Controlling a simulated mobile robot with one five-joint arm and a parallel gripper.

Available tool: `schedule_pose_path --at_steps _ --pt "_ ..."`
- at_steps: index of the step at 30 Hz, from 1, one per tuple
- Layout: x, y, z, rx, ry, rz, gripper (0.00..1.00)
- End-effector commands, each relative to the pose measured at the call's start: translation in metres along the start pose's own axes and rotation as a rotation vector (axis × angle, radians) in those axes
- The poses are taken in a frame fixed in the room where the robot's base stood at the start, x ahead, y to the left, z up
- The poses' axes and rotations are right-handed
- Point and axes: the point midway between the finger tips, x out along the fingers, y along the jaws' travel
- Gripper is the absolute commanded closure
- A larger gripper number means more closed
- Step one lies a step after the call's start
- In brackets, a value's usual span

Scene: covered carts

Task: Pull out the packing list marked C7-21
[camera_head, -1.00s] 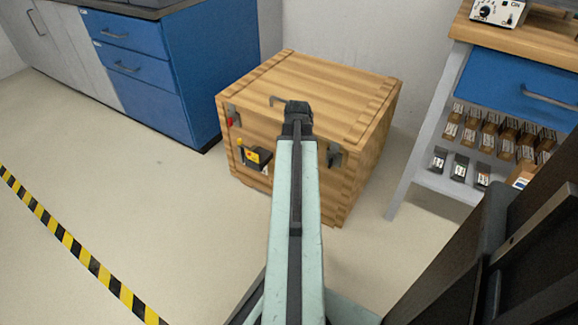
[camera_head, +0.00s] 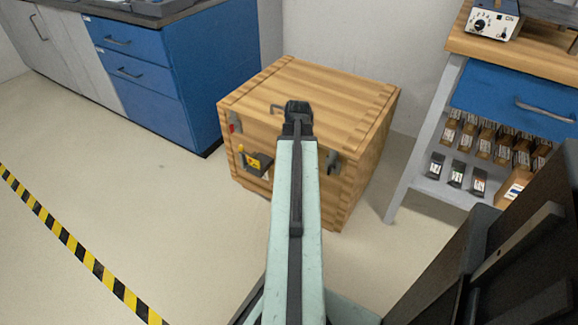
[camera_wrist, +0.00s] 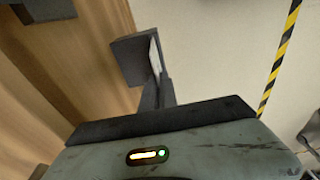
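The wooden crate (camera_head: 330,90) stands on the floor at the centre of the head view. A dark holder with a yellow mark (camera_head: 256,162) sits on its front face; I cannot make out any packing list or C7-21 marking there. My gripper (camera_head: 298,110) is above the crate's front edge, to the right of and above the holder in the picture.
Latches (camera_head: 333,162) are on the crate's front. A blue drawer cabinet (camera_head: 145,72) stands at left. A workbench (camera_head: 520,60) with shelves of small labelled boxes is at right. Striped tape (camera_head: 80,255) crosses the clear floor at left; it shows in the wrist view (camera_wrist: 282,50).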

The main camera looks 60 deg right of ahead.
Motion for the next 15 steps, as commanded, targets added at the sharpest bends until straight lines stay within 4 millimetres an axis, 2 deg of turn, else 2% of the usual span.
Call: schedule_pose_path --at_steps 15 --pt "-0.02 0.0 -0.002 0.0 0.0 0.0 1.0"
